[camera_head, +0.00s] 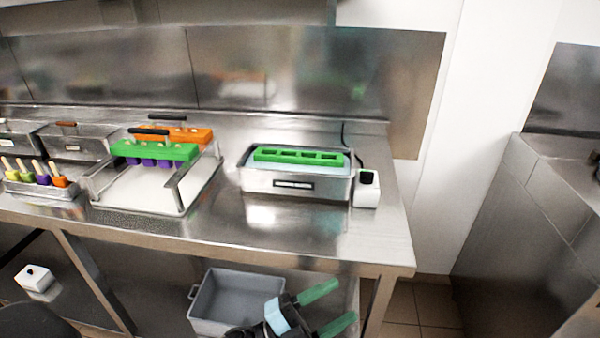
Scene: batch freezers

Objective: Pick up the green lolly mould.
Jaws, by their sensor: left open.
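A green slotted lolly mould (297,156) sits in a steel tank (315,184) of pale liquid on the right part of the bench. Its top shows above the rim; its lower part is hidden. My left gripper (341,301) has green fingers, spread apart and empty. It shows low in the picture, in front of the bench and below the tank. My right gripper is not in view.
An orange piece (190,134) stands behind the left green one, over a white tray (135,188). A white box (367,188) with a cable stands right of the tank. Colourful lollies (42,179) are at far left. A grey bin (233,300) is below the bench (290,238), whose front right is clear.

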